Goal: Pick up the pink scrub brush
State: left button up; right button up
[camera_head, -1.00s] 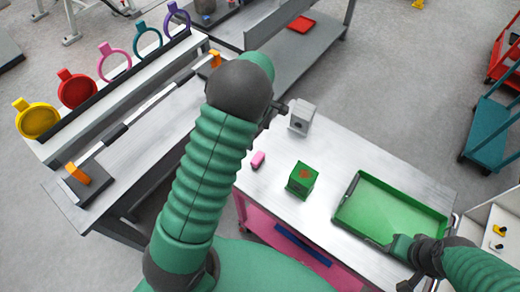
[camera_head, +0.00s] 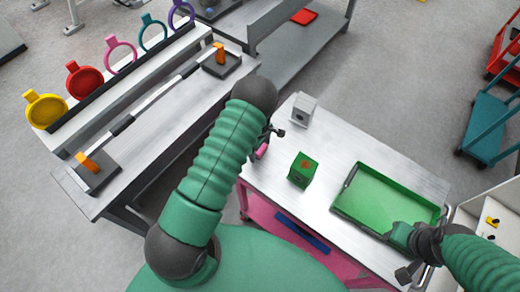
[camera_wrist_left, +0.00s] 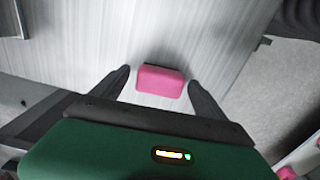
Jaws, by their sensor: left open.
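The pink scrub brush (camera_head: 261,152) lies on the grey metal table top near its left edge. In the left wrist view the brush (camera_wrist_left: 161,82) is a pink block on the brushed metal. My left gripper (camera_head: 270,142) is over it and partly covers it in the head view. In the left wrist view the open fingers (camera_wrist_left: 160,76) stand on either side of the brush, with a gap on each side. My right gripper (camera_head: 408,272) is at the near right of the green tray; its finger opening is unclear.
A green box (camera_head: 303,170) stands right of the brush. A grey block (camera_head: 303,110) stands at the back of the table. The green tray (camera_head: 345,187) fills the right side. A bench (camera_head: 70,180) with coloured rings stands at left.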

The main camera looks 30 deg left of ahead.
pick_arm(q)
jog(key=shift+w+d, duration=0.1)
jog(key=c, duration=1.5)
jog(key=shift+o, duration=0.2)
jog(key=shift+r, duration=0.1)
jog(key=shift+r+b, duration=0.5)
jog(key=shift+r, duration=0.1)
notch_tip(320, 180, up, 2)
jog(key=shift+r+b, duration=0.1)
jog(key=shift+b, duration=0.45)
jog(key=s+d+b, duration=0.1)
jog(key=s+b, duration=0.1)
jog(key=s, duration=0.6)
jog(key=s+d+r+b, duration=0.1)
jog(key=s+b, duration=0.1)
jog(key=s, duration=0.5)
jog(key=shift+s+d+r, duration=0.25)
jog(key=shift+s+d, duration=0.15)
